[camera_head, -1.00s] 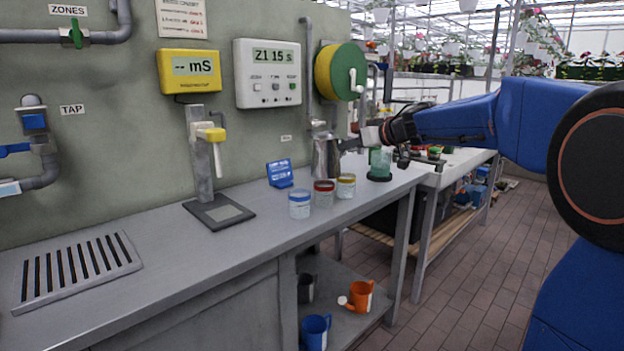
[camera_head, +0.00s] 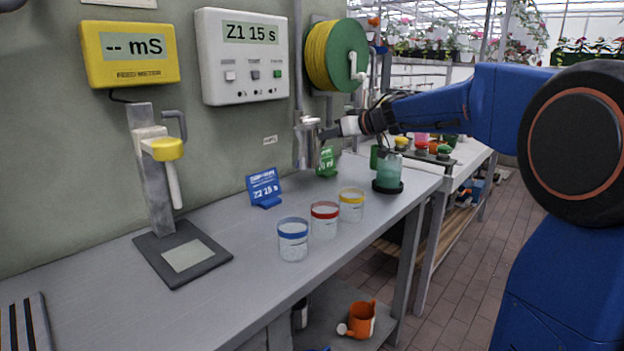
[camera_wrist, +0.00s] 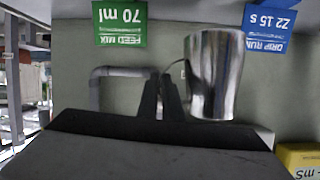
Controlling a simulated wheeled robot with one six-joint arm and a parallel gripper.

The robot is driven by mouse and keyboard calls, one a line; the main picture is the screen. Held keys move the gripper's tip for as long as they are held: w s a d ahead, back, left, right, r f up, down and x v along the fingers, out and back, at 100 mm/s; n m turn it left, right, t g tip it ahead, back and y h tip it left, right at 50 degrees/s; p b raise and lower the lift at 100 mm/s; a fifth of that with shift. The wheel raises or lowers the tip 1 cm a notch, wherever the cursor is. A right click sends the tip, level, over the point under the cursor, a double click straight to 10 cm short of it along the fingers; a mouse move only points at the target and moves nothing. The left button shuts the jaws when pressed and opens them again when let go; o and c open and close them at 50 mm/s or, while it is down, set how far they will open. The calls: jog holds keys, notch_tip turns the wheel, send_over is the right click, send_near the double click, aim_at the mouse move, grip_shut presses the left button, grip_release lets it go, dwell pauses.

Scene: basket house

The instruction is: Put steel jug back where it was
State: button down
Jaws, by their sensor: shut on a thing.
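The steel jug (camera_head: 305,147) is a shiny metal vessel near the wall at the back of the bench, in front of a grey pipe. My gripper (camera_head: 324,132) reaches in from the right and is shut on the jug's side, apparently at its handle. In the wrist view, which is upside down, the jug (camera_wrist: 214,78) is beside the dark fingers (camera_wrist: 164,97). It looks raised off the bench, but its base contact is not clear.
Blue-, red- and yellow-rimmed cups (camera_head: 293,240) (camera_head: 324,220) (camera_head: 351,205) stand on the grey bench (camera_head: 235,310). A blue card (camera_head: 264,188), a green card (camera_head: 327,161) and a green jar (camera_head: 388,172) are close by. The meter stand (camera_head: 158,180) is at left.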

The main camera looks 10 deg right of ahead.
notch_tip(320, 180, down, 9)
dwell(0.5)
jog(key=c, duration=1.9)
grip_release()
